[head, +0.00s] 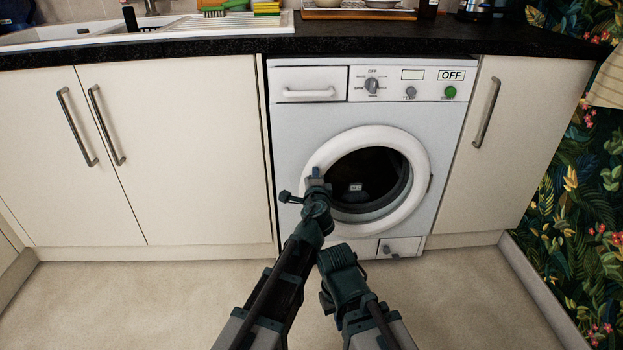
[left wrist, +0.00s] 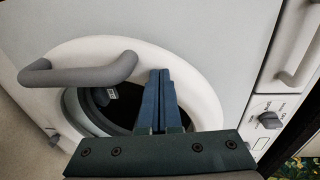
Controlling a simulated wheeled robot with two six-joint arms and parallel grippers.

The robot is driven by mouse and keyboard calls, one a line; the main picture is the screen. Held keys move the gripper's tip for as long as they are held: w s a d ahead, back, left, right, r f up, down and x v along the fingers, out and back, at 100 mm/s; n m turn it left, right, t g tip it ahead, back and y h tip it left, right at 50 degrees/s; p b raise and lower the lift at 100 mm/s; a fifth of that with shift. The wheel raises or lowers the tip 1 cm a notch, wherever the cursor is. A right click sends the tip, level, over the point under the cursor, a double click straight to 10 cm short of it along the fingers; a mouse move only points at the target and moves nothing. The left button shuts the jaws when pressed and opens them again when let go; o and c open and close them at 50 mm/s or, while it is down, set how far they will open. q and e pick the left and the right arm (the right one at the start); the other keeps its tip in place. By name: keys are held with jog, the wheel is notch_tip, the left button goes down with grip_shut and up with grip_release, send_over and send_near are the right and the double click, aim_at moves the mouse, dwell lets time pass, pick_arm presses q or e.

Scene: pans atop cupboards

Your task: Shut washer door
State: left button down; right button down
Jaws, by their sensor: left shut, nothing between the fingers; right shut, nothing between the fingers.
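The washer (head: 290,135) is a white front-loader under the dark worktop. Its round door (head: 418,160) has a white ring and dark glass, and looks flush with the washer's front. Whether it is latched does not show. My left gripper (head: 316,173) is shut and empty, in front of the ring's left side. The left wrist view shows its blue fingers (left wrist: 161,98) together over the door ring (left wrist: 190,75). I cannot tell whether they touch it. My right gripper (head: 343,262) is low in front of the washer, below the door; its fingertips are hard to make out.
Cream cupboards with bar handles stand to the left (head: 190,150) and right (head: 515,140) of the washer. The washer's controls (head: 410,84) show OFF. A sink (head: 80,33) and a tray (head: 358,14) are on the worktop. The floor (head: 130,300) at the left is clear.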

pick_arm(q)
jog(key=w, duration=0.4)
jog(key=shift+a, duration=0.4)
jog(key=shift+s, duration=0.5)
jog(key=shift+s, duration=0.1)
